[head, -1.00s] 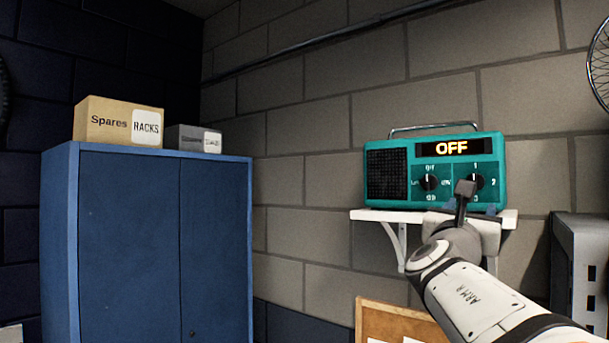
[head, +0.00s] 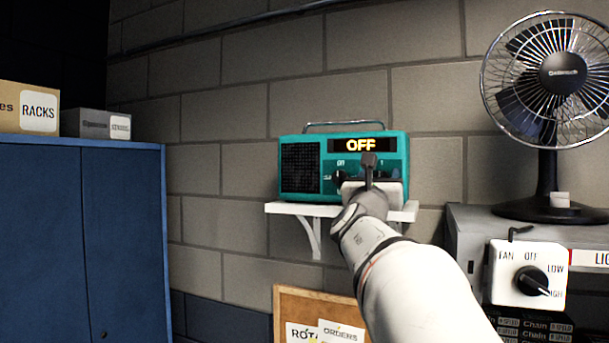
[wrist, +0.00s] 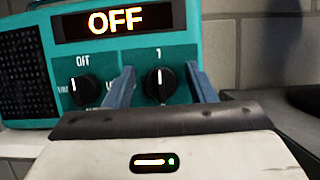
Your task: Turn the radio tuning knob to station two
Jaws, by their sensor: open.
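The teal radio (head: 301,170) stands on a white wall shelf (head: 288,208), and its lit display reads OFF. In the wrist view, the black right knob (wrist: 160,86), with a "1" above it, has its white mark pointing about straight up. The black left knob (wrist: 87,91) has an off label above it, and its mark looks upright. My gripper (wrist: 160,69) is open, with one blue finger on each side of the right knob. I cannot tell whether the fingers touch it. In the head view my gripper (head: 369,162) hides the right knob.
A black fan (head: 547,130) stands on a grey cabinet at the right, with a white switch box (head: 527,274) below it. A blue cabinet (head: 82,240) with boxes on top is at the left. A cork board (head: 290,305) hangs under the shelf.

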